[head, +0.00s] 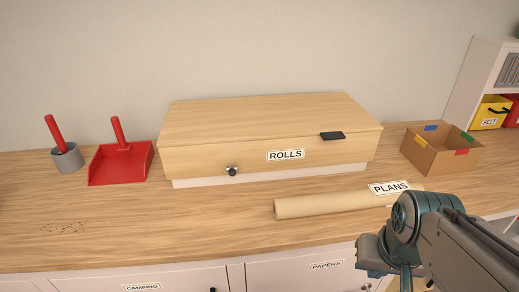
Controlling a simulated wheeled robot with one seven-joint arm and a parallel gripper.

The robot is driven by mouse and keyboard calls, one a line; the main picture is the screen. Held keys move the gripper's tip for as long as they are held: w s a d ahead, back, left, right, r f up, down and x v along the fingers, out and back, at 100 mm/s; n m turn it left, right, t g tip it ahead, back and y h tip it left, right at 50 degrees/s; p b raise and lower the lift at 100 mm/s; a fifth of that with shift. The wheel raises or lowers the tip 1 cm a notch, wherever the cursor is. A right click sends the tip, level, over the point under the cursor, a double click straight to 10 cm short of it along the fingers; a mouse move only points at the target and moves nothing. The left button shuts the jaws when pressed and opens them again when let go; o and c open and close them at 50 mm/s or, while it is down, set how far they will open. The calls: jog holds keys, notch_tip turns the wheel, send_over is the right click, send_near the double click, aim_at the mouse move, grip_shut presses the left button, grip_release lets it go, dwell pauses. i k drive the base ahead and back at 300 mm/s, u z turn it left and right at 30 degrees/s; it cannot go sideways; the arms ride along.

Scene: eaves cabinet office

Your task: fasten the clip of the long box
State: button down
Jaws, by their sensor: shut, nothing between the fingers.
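The long box (210,160) is pale wood with a ROLLS label (286,155) and stands on the counter against the wall. Its lid (260,115) lies down over the top. A flat black clip (332,135) sits at the lid's front edge, right of the label, and seems to stick outward rather than lie against the front. A small dark and silver knob-like fitting (232,170) is low on the front, left of the label. My arm comes in at the lower right, in front of the box and apart from it. My gripper is out of the picture.
A paper roll labelled PLANS (325,203) lies before the box, partly behind my arm. An open cardboard box (440,155) stands right; a red dustpan (121,165) and grey cup (67,158) stand left. Labelled drawers are below.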

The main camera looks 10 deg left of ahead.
aim_at(232, 170)
jog(key=z, duration=0.3)
jog(key=k, duration=1.1)
jog(key=u, duration=0.9)
jog(key=i, duration=0.4)
jog(key=u, duration=0.05)
